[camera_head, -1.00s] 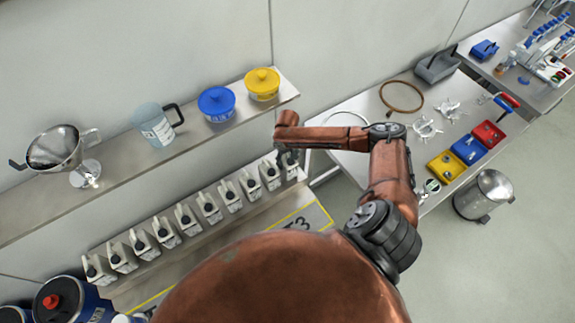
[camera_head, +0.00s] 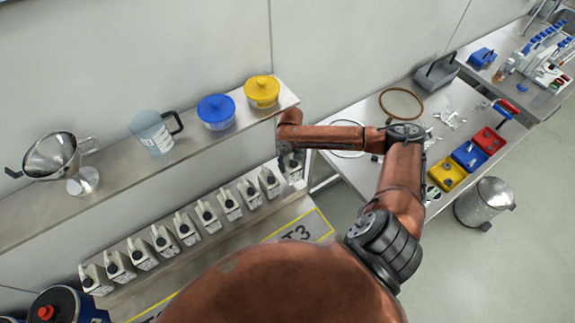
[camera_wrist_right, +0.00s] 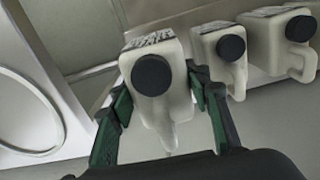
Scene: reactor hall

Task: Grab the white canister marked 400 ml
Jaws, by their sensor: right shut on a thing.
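A row of white canisters (camera_head: 208,216) with dark caps and handles stands on the low steel shelf. My right gripper (camera_head: 291,157) is at the right end of this row and partly hides the end canister (camera_head: 293,171). In the right wrist view, my right gripper (camera_wrist_right: 160,88) has its green-padded fingers on both sides of this white canister (camera_wrist_right: 167,107), shut on it. Its round black cap faces the camera. The print on it is too small and blurred to read. I cannot tell whether it is clear of the shelf. My left gripper is not in view.
Neighbouring canisters (camera_wrist_right: 222,62) stand close on the right in the wrist view. The upper shelf (camera_head: 110,185) holds a funnel, a jug (camera_head: 153,131), a blue tub (camera_head: 216,111) and a yellow tub (camera_head: 262,92). A table (camera_head: 352,168) with coloured bins stands to the right.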

